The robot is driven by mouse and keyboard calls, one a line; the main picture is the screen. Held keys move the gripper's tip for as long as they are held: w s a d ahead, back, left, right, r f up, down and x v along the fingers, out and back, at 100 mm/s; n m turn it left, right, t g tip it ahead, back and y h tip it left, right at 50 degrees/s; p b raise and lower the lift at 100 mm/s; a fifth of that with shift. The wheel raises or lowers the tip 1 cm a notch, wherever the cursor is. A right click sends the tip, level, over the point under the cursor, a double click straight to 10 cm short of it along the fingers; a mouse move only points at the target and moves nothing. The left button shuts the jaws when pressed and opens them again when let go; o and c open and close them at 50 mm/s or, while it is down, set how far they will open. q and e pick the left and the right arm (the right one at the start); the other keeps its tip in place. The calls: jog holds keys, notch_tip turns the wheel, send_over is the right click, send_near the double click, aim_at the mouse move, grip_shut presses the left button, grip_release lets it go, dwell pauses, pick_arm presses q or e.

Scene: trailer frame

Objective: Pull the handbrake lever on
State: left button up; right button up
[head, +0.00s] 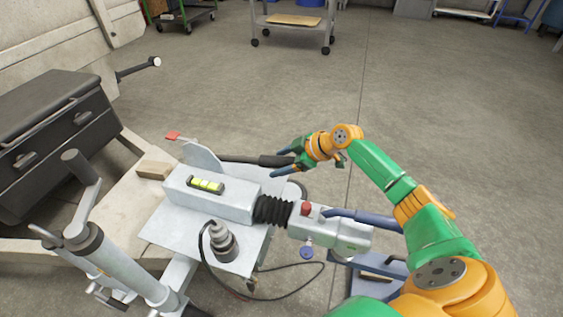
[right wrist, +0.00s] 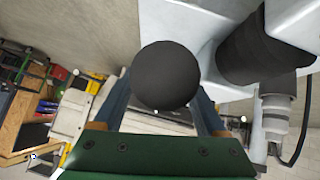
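The handbrake lever is a dark bar with a thick black grip (head: 274,160), lying low and nearly level behind the grey coupling housing. My right gripper (head: 284,161) is at the grip's free end, with its two blue fingers apart on either side. In the right wrist view the round black grip end (right wrist: 165,75) sits between the spread fingers (right wrist: 164,106), with a gap visible beside it. Contact cannot be made out. My left gripper is in neither view.
The grey drawbar housing (head: 215,196) carries a yellow-green level, and a black bellows (head: 272,210) leads to the coupling head (head: 335,232). A jockey wheel post (head: 120,265) stands at left.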

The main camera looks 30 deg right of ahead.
grip_shut()
dwell(1.3)
